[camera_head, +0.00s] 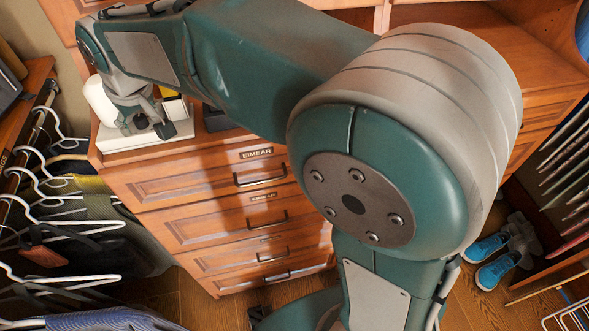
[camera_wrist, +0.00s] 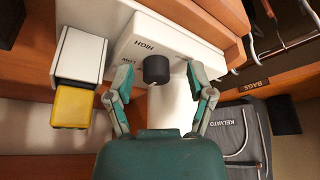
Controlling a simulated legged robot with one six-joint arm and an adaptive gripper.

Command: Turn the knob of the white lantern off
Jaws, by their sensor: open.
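The white lantern (camera_wrist: 185,45) shows in the wrist view as a white base with a dark round knob (camera_wrist: 157,69) on its front. The words HIGH and LOW are printed beside the knob. In the head view the lantern (camera_head: 100,100) stands on top of the wooden drawer unit, partly hidden by my arm. My gripper (camera_wrist: 159,76) is open, with one finger on each side of the knob. Gaps show between the fingers and the knob, so it is not gripped. My gripper also shows small in the head view (camera_head: 140,118).
A white box with a yellow part (camera_wrist: 75,107) stands close left of the lantern in the wrist view. A grey bag (camera_wrist: 236,130) lies at the right. In the head view, hangers with clothes (camera_head: 60,190) are left of the drawer unit (camera_head: 215,190).

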